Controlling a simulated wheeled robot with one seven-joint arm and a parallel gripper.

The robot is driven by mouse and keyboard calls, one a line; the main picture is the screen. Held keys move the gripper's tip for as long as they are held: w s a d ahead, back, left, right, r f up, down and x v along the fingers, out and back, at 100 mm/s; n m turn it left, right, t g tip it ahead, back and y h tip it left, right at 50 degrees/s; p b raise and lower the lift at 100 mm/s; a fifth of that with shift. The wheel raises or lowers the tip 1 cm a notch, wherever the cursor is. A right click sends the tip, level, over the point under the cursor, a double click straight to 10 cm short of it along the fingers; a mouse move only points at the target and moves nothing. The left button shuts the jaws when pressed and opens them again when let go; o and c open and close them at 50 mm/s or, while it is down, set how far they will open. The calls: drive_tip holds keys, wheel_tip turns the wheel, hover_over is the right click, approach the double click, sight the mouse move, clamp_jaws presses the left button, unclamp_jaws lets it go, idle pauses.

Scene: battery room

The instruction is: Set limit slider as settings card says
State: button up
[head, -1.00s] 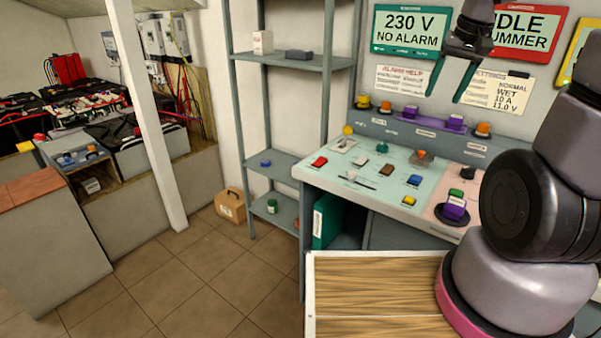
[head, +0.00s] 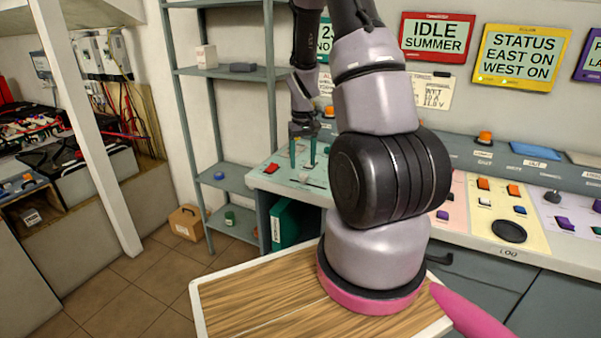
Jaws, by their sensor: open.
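My gripper (head: 303,163) hangs fingers down over the left part of the pale green console panel (head: 268,184), its two teal fingers apart with nothing seen between them. I cannot tell whether the tips touch the panel. A small light control (head: 314,182) lies just below the fingers; I cannot tell whether it is the limit slider, as its label is unreadable. The settings card (head: 434,92) hangs on the wall, its left part hidden behind my arm. Its readable lower lines look like 10 A and 11.0 V.
A red button (head: 271,168) lies left of the fingers. My arm hides the middle of the console. Pink and yellow panels (head: 532,237) with several switches continue to the right. A grey shelf (head: 229,178) stands left of the console. A wooden-topped surface (head: 262,300) is in front.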

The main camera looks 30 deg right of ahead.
sight(304, 175)
drive_tip(key=shift+d+f, duration=0.1)
drive_tip(key=shift+f, duration=2.2)
drive_tip(key=shift+c, duration=0.3)
clamp_jaws()
